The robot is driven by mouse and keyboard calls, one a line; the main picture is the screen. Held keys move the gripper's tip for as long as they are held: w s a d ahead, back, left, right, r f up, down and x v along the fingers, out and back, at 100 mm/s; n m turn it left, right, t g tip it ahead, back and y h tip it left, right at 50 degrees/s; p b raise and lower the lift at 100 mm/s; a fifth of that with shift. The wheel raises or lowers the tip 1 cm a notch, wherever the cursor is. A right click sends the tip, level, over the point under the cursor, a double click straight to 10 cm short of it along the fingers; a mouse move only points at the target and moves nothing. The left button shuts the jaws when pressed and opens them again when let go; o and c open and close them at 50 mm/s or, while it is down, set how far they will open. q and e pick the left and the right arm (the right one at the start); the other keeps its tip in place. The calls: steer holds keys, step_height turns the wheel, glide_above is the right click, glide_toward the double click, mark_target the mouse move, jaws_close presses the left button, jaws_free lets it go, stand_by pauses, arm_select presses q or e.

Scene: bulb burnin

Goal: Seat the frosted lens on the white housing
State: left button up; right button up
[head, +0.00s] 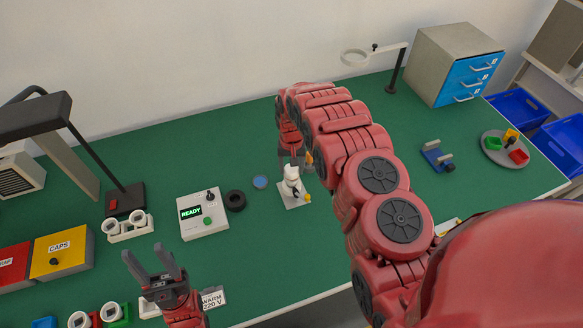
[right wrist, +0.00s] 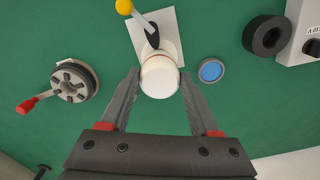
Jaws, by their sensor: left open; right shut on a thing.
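The frosted lens (right wrist: 159,80) is a whitish rounded cap between the fingertips of my right gripper (right wrist: 159,74) in the right wrist view. My right gripper is shut on it. The white housing (right wrist: 163,30) is directly behind the lens on a pale square plate with a dark, yellow-knobbed lever. In the head view the right gripper (head: 292,160) is just above the white parts (head: 291,176). I cannot tell whether lens and housing touch, or whether the lens is level. My left gripper (head: 144,252) is open and empty over the front left of the table.
A tester box (head: 203,218) reading READY, a black ring (head: 235,200) and a blue disc (head: 260,182) lie left of the plate. A round fixture with a red handle (right wrist: 73,84) is on the other side. A lamp (head: 40,115) stands at the left.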

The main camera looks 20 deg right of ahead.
mark_target(291, 170)
stand_by(0.8)
steer(key=shift+f+b, duration=0.6)
steer(key=shift+b, duration=0.05)
stand_by(0.5)
steer(key=o, duration=1.4)
steer(key=shift+c, duration=0.2)
steer(key=shift+r, duration=0.1)
steer(key=shift+r, duration=0.25)
step_height(291, 170, up, 6)
steer(key=shift+f+b, duration=0.2)
steer(key=shift+b, duration=0.85)
step_height(291, 170, up, 11)
steer(key=p, duration=1.1)
